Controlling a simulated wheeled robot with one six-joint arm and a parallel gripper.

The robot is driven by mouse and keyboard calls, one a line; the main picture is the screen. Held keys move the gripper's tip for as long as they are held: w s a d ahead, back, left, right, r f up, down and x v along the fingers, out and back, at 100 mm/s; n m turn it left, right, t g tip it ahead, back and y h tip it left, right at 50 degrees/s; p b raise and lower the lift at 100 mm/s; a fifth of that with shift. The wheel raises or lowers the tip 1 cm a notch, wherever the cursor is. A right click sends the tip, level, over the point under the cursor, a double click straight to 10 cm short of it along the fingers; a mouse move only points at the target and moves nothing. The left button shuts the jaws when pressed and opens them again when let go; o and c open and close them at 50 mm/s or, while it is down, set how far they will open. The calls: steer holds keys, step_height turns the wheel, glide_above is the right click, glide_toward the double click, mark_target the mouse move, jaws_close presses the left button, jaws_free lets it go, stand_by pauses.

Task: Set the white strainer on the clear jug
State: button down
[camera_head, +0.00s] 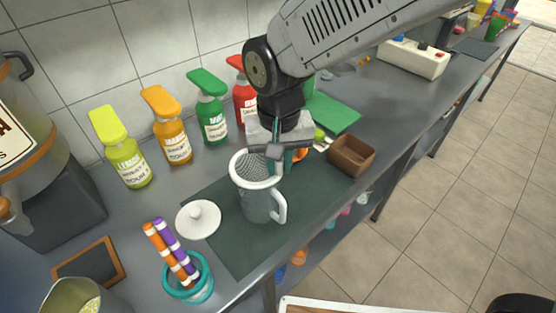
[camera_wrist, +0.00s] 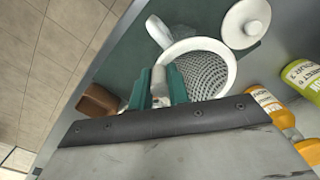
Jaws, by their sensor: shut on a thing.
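The white strainer (camera_head: 240,160) has a round rim and a grey mesh bowl, seen from above in the wrist view (camera_wrist: 203,70). It is at the mouth of the clear jug (camera_head: 257,206), roughly level. I cannot tell whether its rim touches the jug. The jug stands upright on the dark mat, and its handle also shows in the wrist view (camera_wrist: 158,32). My gripper (camera_head: 279,160) points down at the jug's far right side. Its green fingers are shut on the strainer's short handle, as the wrist view shows (camera_wrist: 158,82). The strainer hides most of the jug's opening.
A white lid (camera_head: 199,221) lies left of the jug, and a teal cup (camera_head: 203,284) with striped sticks is nearer the front. A brown box (camera_head: 352,155) is at the right. Several syrup bottles (camera_head: 170,135) line the wall. The dark mat (camera_head: 235,252) is bare in front.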

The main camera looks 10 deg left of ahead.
steer(key=shift+s+f, duration=0.1)
steer(key=c, duration=0.8)
jaws_free()
steer(key=shift+r, duration=3.55)
steer(key=s+d+r+m, duration=0.1)
steer(key=s+d, duration=0.2)
steer(key=d, duration=0.7)
steer(key=s+d+r+m+t, duration=0.1)
steer(key=s+d, duration=0.3)
steer(key=d, duration=0.7)
steer(key=s+d+r+m, duration=0.1)
steer(key=s+d, duration=0.3)
steer(key=d, duration=0.7)
steer(key=shift+s+r, duration=0.2)
steer(key=shift+r, duration=0.3)
